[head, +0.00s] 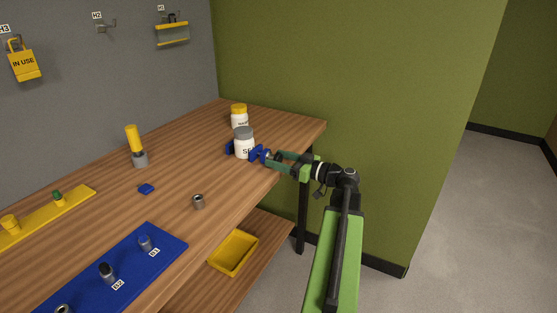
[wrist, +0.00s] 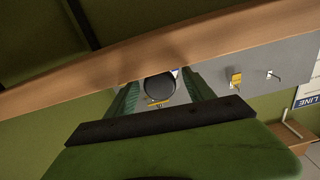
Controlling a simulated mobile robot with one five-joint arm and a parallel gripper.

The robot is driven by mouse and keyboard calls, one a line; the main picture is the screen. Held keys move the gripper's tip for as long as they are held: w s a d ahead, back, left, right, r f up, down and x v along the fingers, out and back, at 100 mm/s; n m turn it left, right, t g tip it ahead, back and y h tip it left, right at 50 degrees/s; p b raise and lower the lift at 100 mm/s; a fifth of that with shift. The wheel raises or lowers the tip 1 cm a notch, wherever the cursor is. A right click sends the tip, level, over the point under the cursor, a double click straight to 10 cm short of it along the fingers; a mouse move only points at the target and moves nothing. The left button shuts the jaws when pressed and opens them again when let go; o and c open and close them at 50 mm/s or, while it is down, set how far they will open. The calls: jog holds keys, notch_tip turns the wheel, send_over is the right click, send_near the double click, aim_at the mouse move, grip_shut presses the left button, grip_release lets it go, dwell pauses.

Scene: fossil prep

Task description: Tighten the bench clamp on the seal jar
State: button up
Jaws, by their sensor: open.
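The seal jar (head: 244,146) is white with a grey lid and a partly hidden label; it stands upright near the bench's right edge. The blue bench clamp (head: 257,152) has a jaw on each side of the jar; whether both touch it, I cannot tell. My gripper (head: 273,158) reaches in from the right at the clamp's outer end. In the wrist view my gripper's (wrist: 159,88) green fingers are apart, on either side of a dark round end, probably the clamp's knob (wrist: 159,86). Contact between fingers and knob is not clear.
A yellow-lidded jar (head: 239,115) stands just behind the seal jar. A yellow-topped tool (head: 135,145), a small blue block (head: 146,189) and a grey cylinder (head: 198,201) are on the bench. A blue mat (head: 172,243) lies at the front. A yellow bin (head: 234,252) sits below.

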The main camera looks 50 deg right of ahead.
jog(key=shift+w, duration=0.15)
jog(key=c, duration=1.3)
jog(key=shift+m, duration=0.8)
grip_shut()
jog(key=o, duration=1.3)
grip_release()
